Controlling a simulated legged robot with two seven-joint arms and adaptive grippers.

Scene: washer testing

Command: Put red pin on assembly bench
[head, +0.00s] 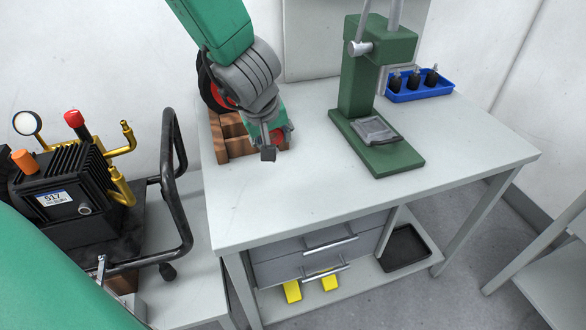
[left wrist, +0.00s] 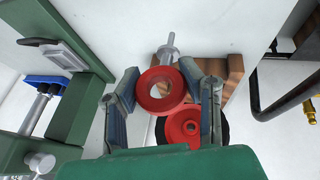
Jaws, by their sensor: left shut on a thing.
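My left gripper (head: 268,142) is over the back left part of the white assembly bench (head: 320,190), beside a brown wooden holder (head: 222,150). In the left wrist view, my left gripper (left wrist: 163,92) is shut on the red pin (left wrist: 152,100), whose round red head with a hollow middle sits between the two fingers. A grey metal shank (left wrist: 170,48) shows beyond the head. In the head view, only some red (head: 279,136) shows by the fingers. I cannot tell whether the pin touches the holder. My right gripper is not in view.
A green press (head: 358,90) stands right of the gripper, with a blue tray (head: 420,94) of dark parts behind it. Left are a black machine (head: 75,195) and a black tube rail (head: 172,200). The bench's front middle is bare.

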